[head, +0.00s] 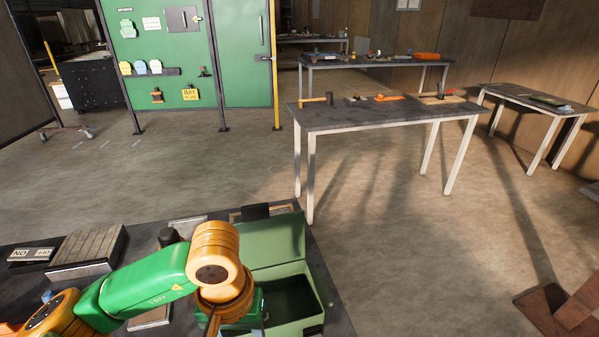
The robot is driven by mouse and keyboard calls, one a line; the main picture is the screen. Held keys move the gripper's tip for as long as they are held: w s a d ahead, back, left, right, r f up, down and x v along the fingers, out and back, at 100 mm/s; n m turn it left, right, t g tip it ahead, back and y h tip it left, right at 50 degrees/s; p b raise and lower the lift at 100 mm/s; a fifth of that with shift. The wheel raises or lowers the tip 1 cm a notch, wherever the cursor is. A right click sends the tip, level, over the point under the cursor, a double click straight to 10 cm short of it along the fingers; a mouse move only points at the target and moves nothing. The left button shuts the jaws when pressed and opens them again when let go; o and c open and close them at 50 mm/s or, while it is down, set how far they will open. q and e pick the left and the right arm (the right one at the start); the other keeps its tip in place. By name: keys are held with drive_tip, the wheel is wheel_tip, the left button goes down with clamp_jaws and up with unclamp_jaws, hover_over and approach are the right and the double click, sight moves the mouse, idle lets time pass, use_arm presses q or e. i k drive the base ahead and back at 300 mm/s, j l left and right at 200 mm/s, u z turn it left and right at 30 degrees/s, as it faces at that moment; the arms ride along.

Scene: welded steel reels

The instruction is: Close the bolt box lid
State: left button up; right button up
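The green bolt box (314,312) stands at the right end of the near dark table, with its dark interior showing. Its green lid (272,238) is raised at the far side, so the box is open. My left arm comes in from the left, and its orange wrist covers the box's left part. My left gripper (238,312) points down at the box's left side, low in the picture. Its fingertips are mostly hidden, and I cannot tell whether it touches the box. My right gripper is not in view.
On the near table lie a ribbed block (88,250), a sign plate (31,254) and a dark-knobbed object (168,237), left of the box. Another table (385,116) with tools stands farther back. Brown steel pieces (560,308) lie on the floor at right. Floor between is clear.

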sight(265, 240)
drive_tip(key=k, duration=1.05)
